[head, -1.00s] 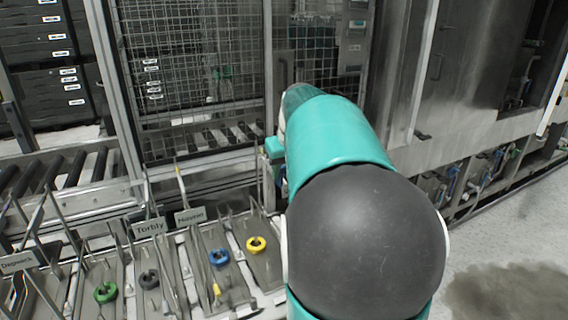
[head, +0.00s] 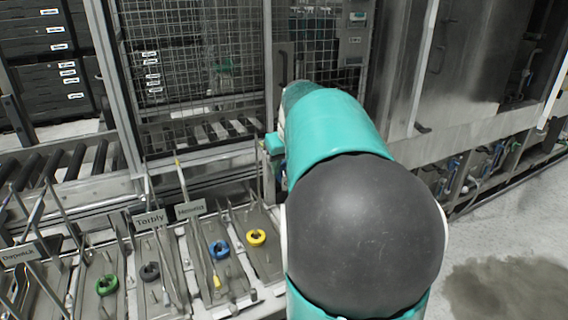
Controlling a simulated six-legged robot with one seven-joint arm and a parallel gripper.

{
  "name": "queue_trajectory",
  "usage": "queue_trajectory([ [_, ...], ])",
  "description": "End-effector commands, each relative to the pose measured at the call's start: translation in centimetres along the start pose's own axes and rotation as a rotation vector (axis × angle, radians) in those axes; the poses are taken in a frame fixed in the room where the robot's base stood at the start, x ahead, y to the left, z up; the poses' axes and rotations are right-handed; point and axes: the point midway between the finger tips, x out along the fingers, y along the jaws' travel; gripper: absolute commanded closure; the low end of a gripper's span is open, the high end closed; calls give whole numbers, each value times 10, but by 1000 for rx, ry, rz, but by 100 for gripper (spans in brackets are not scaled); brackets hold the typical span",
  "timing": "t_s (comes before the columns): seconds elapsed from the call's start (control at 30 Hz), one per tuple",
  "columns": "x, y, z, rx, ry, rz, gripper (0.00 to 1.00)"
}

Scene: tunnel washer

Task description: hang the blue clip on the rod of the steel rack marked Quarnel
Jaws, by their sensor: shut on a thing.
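A blue ring (head: 219,249) lies on a steel rack at lower centre in the head view; I cannot tell whether it is the blue clip. Upright signs on the row of steel racks include one reading Torbly (head: 150,219), a smaller blurred one (head: 191,209) to its right, and one at the far left (head: 20,252) that is hard to read. I see no sign that reads Quarnel. My teal and dark grey arm fills the right of centre and reaches away from me. It hides my gripper and anything in it.
A yellow ring (head: 256,238), a dark ring (head: 150,271) and a green ring (head: 107,285) sit on the racks among thin upright rods. Behind are a roller conveyor (head: 60,170) and a wire mesh guard (head: 190,70). Steel machine panels (head: 470,60) stand right; floor lies clear at lower right.

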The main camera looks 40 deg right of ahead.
Motion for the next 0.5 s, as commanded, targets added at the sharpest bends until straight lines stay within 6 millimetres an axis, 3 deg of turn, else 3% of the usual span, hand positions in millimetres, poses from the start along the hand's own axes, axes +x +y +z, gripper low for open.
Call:
queue_trajectory([
  [0.03, 1, 0, 0, 0, 0, 0, 93],
  [0.07, 1, 0, 0, 0, 0, 0, 70],
  [0.2, 1, 0, 0, 0, 0, 0, 46],
  [0.5, -1, 0, 0, 0, 1, 0, 46],
])
